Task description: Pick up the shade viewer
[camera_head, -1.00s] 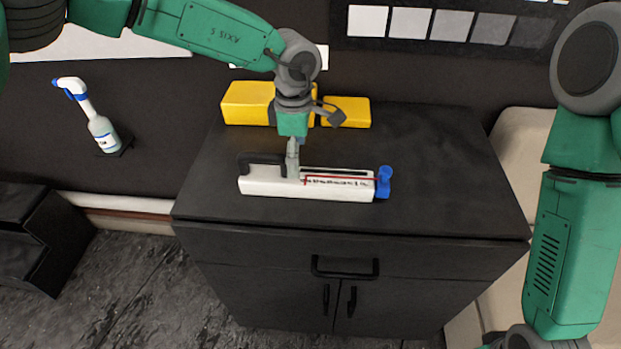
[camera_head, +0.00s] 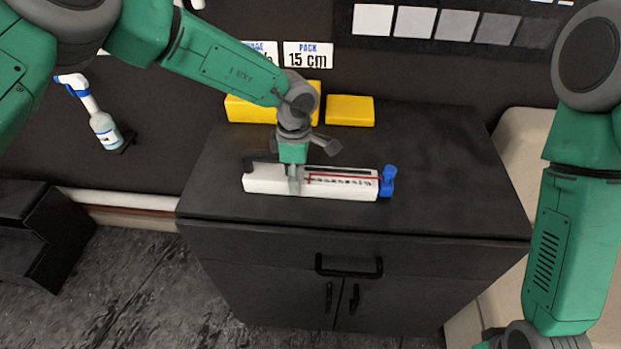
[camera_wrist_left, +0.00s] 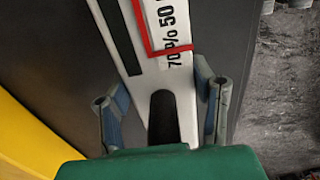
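The shade viewer (camera_head: 340,188) is a long white bar lying on the black cabinet top. It has a red frame, percent markings, a black handle at its left end and a blue knob (camera_head: 388,181) at its right end. My left gripper (camera_head: 296,180) is low over the bar near the handle. In the left wrist view, the left gripper (camera_wrist_left: 163,108) is open, its fingers on either side of the shade viewer (camera_wrist_left: 168,72). A gap shows beside the left finger; contact at the right finger cannot be told. My right gripper is out of view.
Two yellow blocks (camera_head: 350,110) lie at the back of the cabinet (camera_head: 440,170), close behind the left gripper. A spray bottle (camera_head: 104,126) stands at the far left. Shade swatches (camera_head: 415,22) hang on the back panel. The cabinet top's right side is clear.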

